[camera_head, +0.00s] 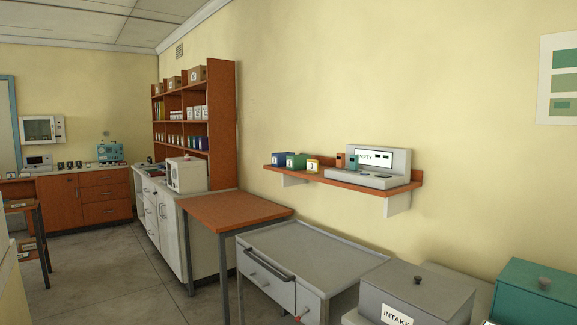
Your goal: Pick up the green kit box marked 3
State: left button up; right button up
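A small green box (298,160) stands on the brown wall shelf (345,184). The mark on the green box is too small to read from here. More green boxes (199,143) stand among other small boxes in the tall brown shelf unit further back; their marks cannot be read either. Neither of my grippers shows in this view.
A white device (393,163) and small orange (340,160) and teal items share the wall shelf. Below are a grey cabinet (310,252), a brown table (232,209) and a grey lidded bin (415,290) labelled INTAKE. A teal bin (540,290) is at right. Floor (105,275) is open at left.

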aim_at(293, 161)
jog(key=i+j+z, duration=0.2)
jog(key=i+j, duration=0.2)
jog(key=i, duration=0.3)
jog(key=i+j+z, duration=0.25)
jog(key=i+j, duration=0.2)
jog(key=i, duration=0.2)
